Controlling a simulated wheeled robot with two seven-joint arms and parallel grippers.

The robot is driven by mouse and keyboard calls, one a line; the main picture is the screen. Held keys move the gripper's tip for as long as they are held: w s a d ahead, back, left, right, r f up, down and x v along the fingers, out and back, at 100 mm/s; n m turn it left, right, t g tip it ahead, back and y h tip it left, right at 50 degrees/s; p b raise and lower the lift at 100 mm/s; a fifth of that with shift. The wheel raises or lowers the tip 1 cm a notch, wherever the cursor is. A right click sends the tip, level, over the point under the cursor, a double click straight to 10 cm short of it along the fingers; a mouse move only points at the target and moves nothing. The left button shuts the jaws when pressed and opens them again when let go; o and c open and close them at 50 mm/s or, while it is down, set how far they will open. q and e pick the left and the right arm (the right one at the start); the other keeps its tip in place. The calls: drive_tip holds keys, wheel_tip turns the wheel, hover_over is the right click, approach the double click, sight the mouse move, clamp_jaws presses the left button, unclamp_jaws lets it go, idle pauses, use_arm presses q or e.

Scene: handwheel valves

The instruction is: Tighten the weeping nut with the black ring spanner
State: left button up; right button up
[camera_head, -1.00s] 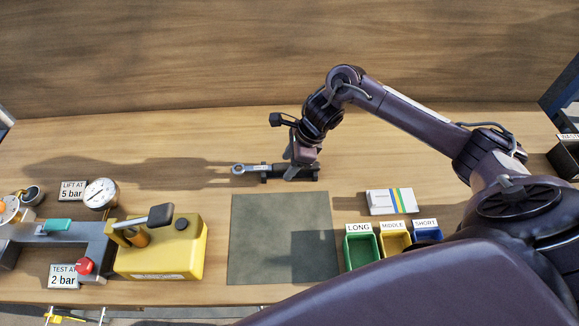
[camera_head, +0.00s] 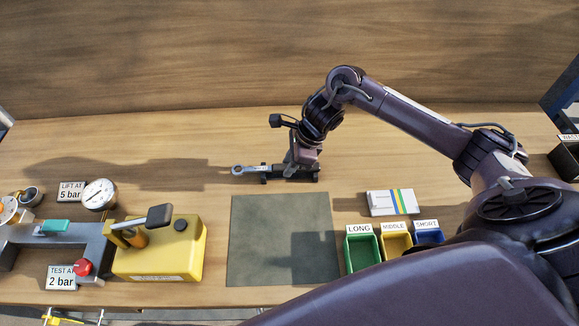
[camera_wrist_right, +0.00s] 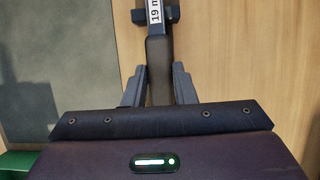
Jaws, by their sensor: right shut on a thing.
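The ring spanner (camera_head: 252,169) lies across a low dark holder behind the green mat, its grey ring end to the left. My right gripper (camera_head: 300,166) is low over its handle and shut on it. In the right wrist view the spanner's dark handle (camera_wrist_right: 159,68) runs between the two fingers of my right gripper (camera_wrist_right: 158,85), with a white label reading "19 m", partly cut off. The test rig (camera_head: 85,238) stands at the left, with a gauge (camera_head: 99,194) and a red knob (camera_head: 83,267). I cannot make out a weeping nut. My left gripper is out of view.
A yellow pump box (camera_head: 165,252) with a lever stands beside the rig. The green mat (camera_head: 275,225) is bare. Green (camera_head: 361,252), yellow (camera_head: 395,241) and blue (camera_head: 428,234) bins stand right of it, with a white card (camera_head: 392,203) behind. A wooden wall closes off the back.

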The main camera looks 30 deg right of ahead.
clamp_jaws()
drive_tip(key=shift+r+p, duration=0.35)
drive_tip(key=shift+p, duration=0.25)
drive_tip(key=shift+w+r, duration=0.1)
drive_tip(key=shift+r, duration=0.05)
wheel_tip(320, 180, up, 5)
drive_tip(key=shift+r+b, duration=0.1)
drive_tip(key=shift+b, duration=0.7)
wheel_tip(320, 180, up, 14)
drive_tip(key=p, duration=0.3)
drive_tip(key=shift+r+p, duration=0.2)
drive_tip(key=shift+p, duration=0.15)
